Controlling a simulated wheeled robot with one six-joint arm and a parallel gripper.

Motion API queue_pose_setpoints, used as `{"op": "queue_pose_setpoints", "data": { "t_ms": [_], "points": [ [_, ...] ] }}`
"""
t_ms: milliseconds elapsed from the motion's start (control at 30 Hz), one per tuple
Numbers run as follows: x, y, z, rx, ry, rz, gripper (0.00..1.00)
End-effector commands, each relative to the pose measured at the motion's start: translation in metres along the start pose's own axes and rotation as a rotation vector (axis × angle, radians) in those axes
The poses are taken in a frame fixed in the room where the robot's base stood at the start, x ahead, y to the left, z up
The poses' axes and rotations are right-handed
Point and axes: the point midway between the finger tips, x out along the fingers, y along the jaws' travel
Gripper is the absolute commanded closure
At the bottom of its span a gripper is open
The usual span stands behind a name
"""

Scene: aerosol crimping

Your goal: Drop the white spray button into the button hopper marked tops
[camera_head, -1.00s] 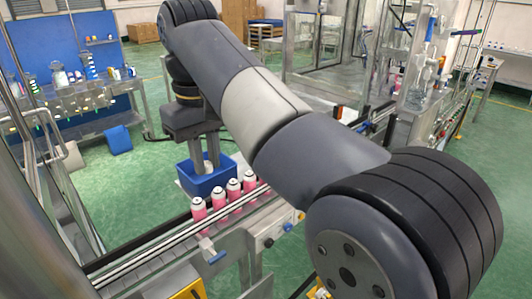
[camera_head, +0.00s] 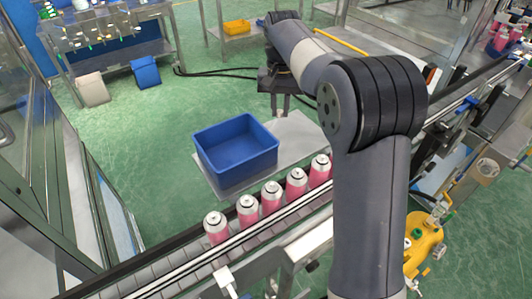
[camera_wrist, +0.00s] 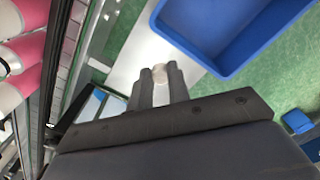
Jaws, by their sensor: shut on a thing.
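My gripper (camera_wrist: 160,86) is shut on a small, round, whitish thing (camera_wrist: 171,69), which looks like the white spray button, in the wrist view. It shows between and just beyond the fingertips. In the head view my gripper (camera_head: 279,104) is to the right of and beyond a blue open bin (camera_head: 212,151), not over it; the button cannot be made out there. In the wrist view the bin (camera_wrist: 214,58) is to the upper right of the fingers. I can read no "tops" mark, so I cannot tell which thing is the button hopper.
Several pink cans (camera_head: 271,197) stand in a row on the conveyor (camera_head: 170,262) in front of the bin. A grey plate (camera_head: 300,135) lies under the bin. A yellow device (camera_head: 424,246) is at the lower right.

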Motion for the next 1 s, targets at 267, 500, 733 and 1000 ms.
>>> {"op": "queue_pose_setpoints", "data": {
  "t_ms": [267,500,733,1000],
  "points": [
    [0.058,0.001,-0.019,0.089,-0.003,0.002,1.00],
    [0.099,0.001,-0.018,0.088,-0.001,0.002,1.00],
    [0.117,0.000,-0.018,0.087,-0.001,0.002,1.00],
    [0.145,0.000,-0.018,0.087,0.001,0.001,1.00]
  ]
}}
